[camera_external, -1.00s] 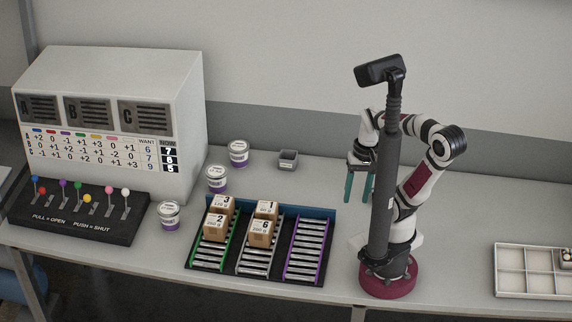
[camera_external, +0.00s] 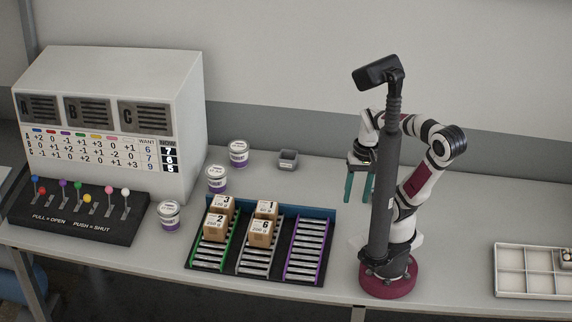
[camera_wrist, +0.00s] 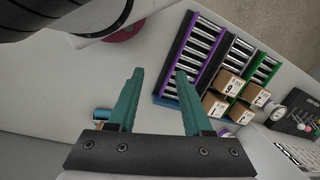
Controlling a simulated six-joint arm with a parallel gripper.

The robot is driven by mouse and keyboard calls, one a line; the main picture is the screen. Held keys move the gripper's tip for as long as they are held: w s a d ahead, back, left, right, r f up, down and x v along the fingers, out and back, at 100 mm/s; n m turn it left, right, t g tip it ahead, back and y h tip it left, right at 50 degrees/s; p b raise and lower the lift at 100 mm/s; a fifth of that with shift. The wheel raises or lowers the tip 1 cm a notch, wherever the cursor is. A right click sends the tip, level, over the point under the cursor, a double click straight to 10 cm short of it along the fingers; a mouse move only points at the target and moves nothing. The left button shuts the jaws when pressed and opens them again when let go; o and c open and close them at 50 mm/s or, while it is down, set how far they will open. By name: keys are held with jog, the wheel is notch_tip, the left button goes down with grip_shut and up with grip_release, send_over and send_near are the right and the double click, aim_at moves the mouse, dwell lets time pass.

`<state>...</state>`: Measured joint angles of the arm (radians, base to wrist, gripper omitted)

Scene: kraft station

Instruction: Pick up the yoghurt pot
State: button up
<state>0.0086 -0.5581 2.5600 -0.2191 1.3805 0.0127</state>
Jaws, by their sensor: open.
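Three white tubs with purple labels stand on the bench in the external view: a back tub (camera_external: 238,154), a middle tub (camera_external: 217,179) and a front tub (camera_external: 168,216). They look like yoghurt pots, but I cannot read their labels or tell which is the one named. One white tub also shows at the right of the wrist view (camera_wrist: 273,111). My gripper (camera_external: 359,198) has teal fingers pointing down, well to the right of all three tubs. In the wrist view my gripper (camera_wrist: 159,72) is open, with nothing between its fingers.
A rack (camera_external: 264,277) of three roller lanes holds several numbered boxes between the tubs and my arm. A small grey bin (camera_external: 288,159) stands behind it. A lever panel (camera_external: 75,215) is at left, a white divided tray (camera_external: 510,282) at right. A blue-and-gold cylinder (camera_wrist: 103,115) shows beside one finger.

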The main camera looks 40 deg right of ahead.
jog(key=o, duration=0.8)
jog(key=w+a+m+t+y, duration=0.1)
jog(key=w+a+m+y, duration=0.35)
jog(key=w, duration=0.65)
jog(key=w+a+m+t+y, duration=0.1)
jog(key=w+a+m+y, duration=0.4)
jog(key=w, duration=0.6)
jog(key=m+t, duration=0.7)
jog(key=m, duration=0.4)
send_near(224, 170)
jog(key=shift+h, duration=0.45)
jog(key=x, duration=1.2)
jog(key=shift+a+r, duration=0.2)
jog(key=shift+a, duration=0.3)
